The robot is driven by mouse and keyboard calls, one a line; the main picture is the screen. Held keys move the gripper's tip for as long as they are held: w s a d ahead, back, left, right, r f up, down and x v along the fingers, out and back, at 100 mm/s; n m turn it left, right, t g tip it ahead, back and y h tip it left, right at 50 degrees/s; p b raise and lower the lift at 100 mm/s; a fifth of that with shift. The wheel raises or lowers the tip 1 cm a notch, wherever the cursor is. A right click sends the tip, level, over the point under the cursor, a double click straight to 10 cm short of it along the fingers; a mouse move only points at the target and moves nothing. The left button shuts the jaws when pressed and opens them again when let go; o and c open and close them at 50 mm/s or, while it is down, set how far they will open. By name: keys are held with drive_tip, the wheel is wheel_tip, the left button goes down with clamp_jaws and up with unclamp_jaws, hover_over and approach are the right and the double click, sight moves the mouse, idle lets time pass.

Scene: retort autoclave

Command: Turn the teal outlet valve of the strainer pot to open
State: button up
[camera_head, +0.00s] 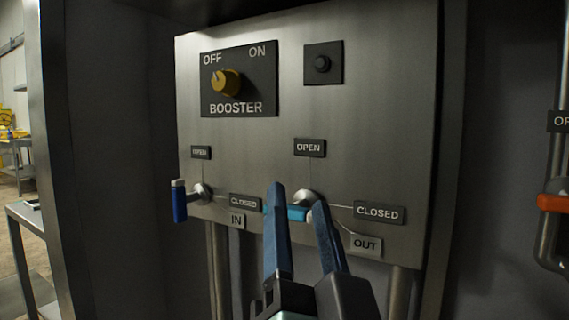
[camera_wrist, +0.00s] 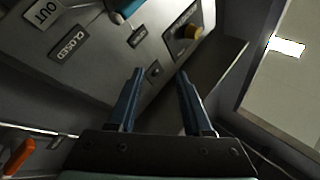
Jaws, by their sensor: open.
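The teal outlet valve handle (camera_head: 297,213) is on the steel panel, beside its round hub, with an OPEN label (camera_head: 310,148) above, a CLOSED label (camera_head: 379,212) to the right and an OUT label (camera_head: 366,245) below. My gripper (camera_head: 297,197) is open, its two blue fingers in front of the valve and partly hiding the handle. In the wrist view, the teal handle (camera_wrist: 128,8) is cut off at the top edge, beyond the open, empty fingertips (camera_wrist: 160,73). Whether the fingers touch the handle cannot be told.
A blue-handled valve (camera_head: 180,201) with an IN label (camera_head: 237,220) stands to the left. An orange handle (camera_head: 553,203) on a pipe is at the far right.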

sight(290, 212)
drive_tip(key=w+a+f+m+g+y+p, duration=0.1)
drive_tip(key=w+f+m+g+p, duration=0.1)
drive_tip(key=w+m+p, duration=0.3)
drive_tip(key=w+f+m+g+y+p, duration=0.1)
drive_tip(key=w+m+g+p, duration=0.3)
drive_tip(key=w, duration=0.6)
drive_tip(key=shift+w+a+f+m+y+p, duration=0.2)
drive_tip(key=shift+a+f+m+y+p, duration=0.25)
drive_tip(key=shift+p, duration=0.2)
drive_tip(key=shift+d, duration=0.1)
clamp_jaws()
